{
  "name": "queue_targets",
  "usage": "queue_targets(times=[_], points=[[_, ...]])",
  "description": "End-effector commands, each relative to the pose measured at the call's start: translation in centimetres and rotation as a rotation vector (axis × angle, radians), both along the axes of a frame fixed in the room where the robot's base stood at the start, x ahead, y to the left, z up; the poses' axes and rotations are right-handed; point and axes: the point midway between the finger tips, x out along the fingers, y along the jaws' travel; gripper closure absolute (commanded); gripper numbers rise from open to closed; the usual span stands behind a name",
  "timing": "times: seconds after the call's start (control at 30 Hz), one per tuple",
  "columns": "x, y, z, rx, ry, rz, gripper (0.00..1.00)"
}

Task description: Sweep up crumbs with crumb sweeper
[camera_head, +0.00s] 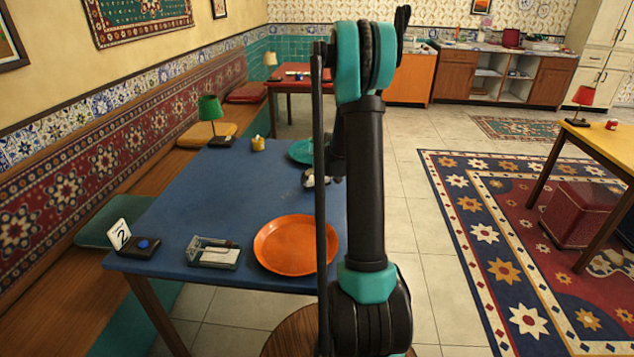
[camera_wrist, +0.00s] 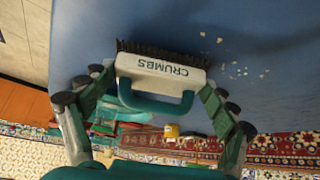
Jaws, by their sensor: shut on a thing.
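The crumb sweeper (camera_wrist: 163,70), a white block lettered CRUMBS with dark bristles and a teal handle, is between the fingers of my gripper (camera_wrist: 157,86) in the wrist view. The gripper is shut on it. Its bristles face the blue table (camera_wrist: 275,50); I cannot tell whether they touch it. Several pale crumbs (camera_wrist: 240,72) lie scattered on the table to the right of the sweeper in the wrist view. In the head view my arm hides most of the gripper over the right side of the blue table (camera_head: 190,215), and the crumbs cannot be made out.
On the table are an orange plate (camera_head: 290,246), a teal plate (camera_head: 299,152), a yellow pot (camera_head: 258,144), a green lamp (camera_head: 211,110), a clear holder (camera_head: 214,254) and a number card (camera_head: 119,234). A bench (camera_head: 60,277) runs along the left wall. The table's middle is clear.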

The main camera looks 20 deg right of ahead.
Motion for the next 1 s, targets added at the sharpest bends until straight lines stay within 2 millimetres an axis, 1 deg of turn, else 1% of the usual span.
queue_targets(times=[0.3, 0.5, 1.0], points=[[-0.1, 0.0, 3.0, 0.0, 0.0, 0.0, 0.59], [0.0, 0.0, 4.4, 0.0, 0.0, 0.0, 0.59], [0.0, 0.0, 5.1, 0.0, 0.0, 0.0, 0.59]])
